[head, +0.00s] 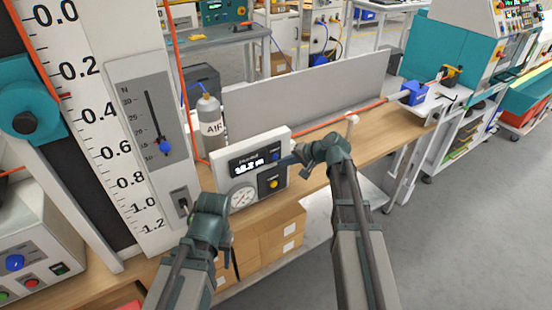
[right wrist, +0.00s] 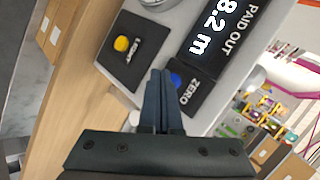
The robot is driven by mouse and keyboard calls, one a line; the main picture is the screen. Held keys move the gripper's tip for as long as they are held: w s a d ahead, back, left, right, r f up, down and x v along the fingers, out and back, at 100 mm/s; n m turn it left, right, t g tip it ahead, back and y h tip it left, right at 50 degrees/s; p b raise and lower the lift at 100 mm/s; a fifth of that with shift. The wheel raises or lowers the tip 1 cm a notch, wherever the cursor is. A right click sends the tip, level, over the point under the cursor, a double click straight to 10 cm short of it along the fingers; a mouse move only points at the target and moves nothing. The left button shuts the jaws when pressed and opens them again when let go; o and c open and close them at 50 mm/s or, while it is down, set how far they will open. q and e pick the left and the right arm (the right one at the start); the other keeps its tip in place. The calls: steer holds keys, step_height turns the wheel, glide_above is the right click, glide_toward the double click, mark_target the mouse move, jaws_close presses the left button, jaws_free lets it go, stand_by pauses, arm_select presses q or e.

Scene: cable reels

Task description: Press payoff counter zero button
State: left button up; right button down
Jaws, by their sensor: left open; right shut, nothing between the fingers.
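The payoff counter (head: 262,142) is a light grey box on the wooden bench, with a dark display reading about 18.2 m. In the right wrist view its display (right wrist: 215,38) shows "PAID OUT" and "8.2 m", cut off at the edge. The blue zero button (right wrist: 175,79) sits on a dark plate labelled ZERO; it also shows in the head view (head: 275,156). My right gripper (right wrist: 160,74) is shut and empty, its tips close beside the blue button; contact cannot be told. My left gripper (head: 227,250) is open, low in front of the counter, mostly hidden by its own wrist.
A yellow button (right wrist: 121,44) on a dark plate labelled LIGHT is near the right fingertips. A round gauge (head: 242,198) is on the counter's lower left. An AIR cylinder (head: 210,122) and a grey panel (head: 310,95) stand behind. Cardboard boxes (head: 285,236) are below the bench.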

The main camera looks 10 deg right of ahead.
steer(key=shift+w, duration=0.15)
stand_by(0.4)
steer(key=shift+w+a, duration=0.15)
steer(key=shift+w, duration=0.1)
steer(key=shift+w+a, duration=0.1)
steer(key=shift+w, duration=0.3)
stand_by(0.8)
steer(key=shift+s, duration=0.1)
steer(key=shift+s+d, duration=0.25)
steer(key=shift+s, duration=0.45)
steer(key=shift+s, duration=0.1)
steer(key=s, duration=0.1)
steer(key=s+d, duration=0.1)
steer(key=s, duration=0.2)
steer(key=shift+s+d, duration=0.25)
steer(key=shift+d, duration=0.1)
stand_by(0.8)
